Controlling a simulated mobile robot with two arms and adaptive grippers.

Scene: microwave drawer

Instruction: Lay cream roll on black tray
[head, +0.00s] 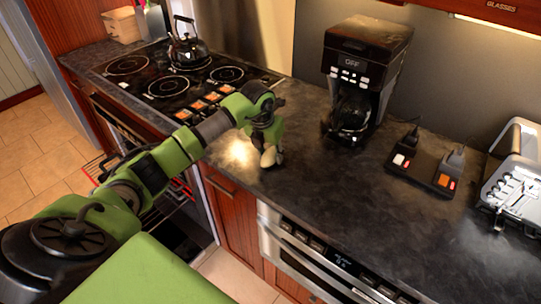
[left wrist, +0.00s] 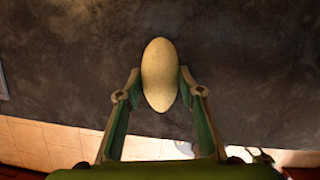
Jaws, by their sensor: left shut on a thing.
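The cream roll is a pale, egg-shaped piece; it shows in the left wrist view (left wrist: 159,72) and small in the head view (head: 269,157). My left gripper (head: 268,146) is shut on it, with one fingertip on each side, as the left wrist view also shows (left wrist: 158,88). The roll is over the dark countertop near its front edge, right of the stove; I cannot tell if it touches the counter. I cannot make out a black tray for certain. My right gripper is not in view.
A coffee maker (head: 363,75) stands at the back. A black switch box (head: 425,168) and a metal toaster (head: 515,180) are to the right. A kettle (head: 188,48) sits on the stove (head: 135,80). The counter's middle (head: 325,185) is bare. A red rack (head: 95,165) juts out below the stove.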

